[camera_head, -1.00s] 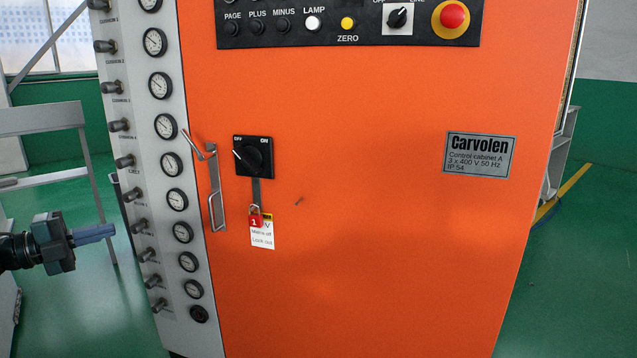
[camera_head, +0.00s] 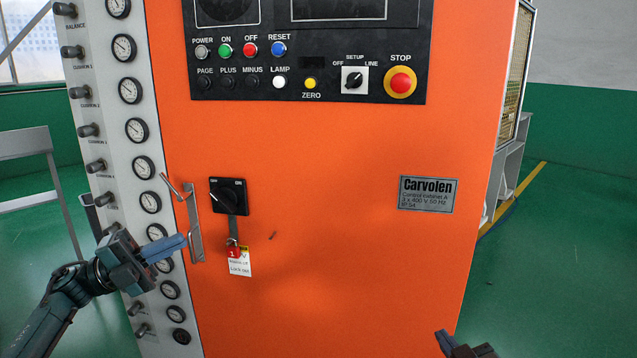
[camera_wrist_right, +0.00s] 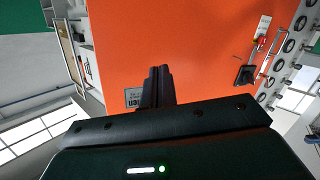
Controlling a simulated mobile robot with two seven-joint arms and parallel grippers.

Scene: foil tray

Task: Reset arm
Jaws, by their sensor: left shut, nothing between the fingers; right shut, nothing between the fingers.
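My left gripper (camera_head: 176,243) is shut and empty in the head view. Its blue fingers are in front of the gauge panel, just left of the cabinet's door handle; I cannot tell whether they touch anything. My right gripper (camera_head: 441,338) is at the bottom edge of the head view, only partly in frame, in front of the lower right of the orange cabinet (camera_head: 330,230). In the right wrist view its dark fingers (camera_wrist_right: 159,72) are together with nothing between them, with the orange door behind.
The cabinet carries a button panel with a red stop button (camera_head: 401,83), a rotary switch (camera_head: 229,196) with a lockout tag (camera_head: 239,262), and a door handle (camera_head: 193,225). The gauge panel (camera_head: 110,150) stands at left. Green floor (camera_head: 560,270) is free at right.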

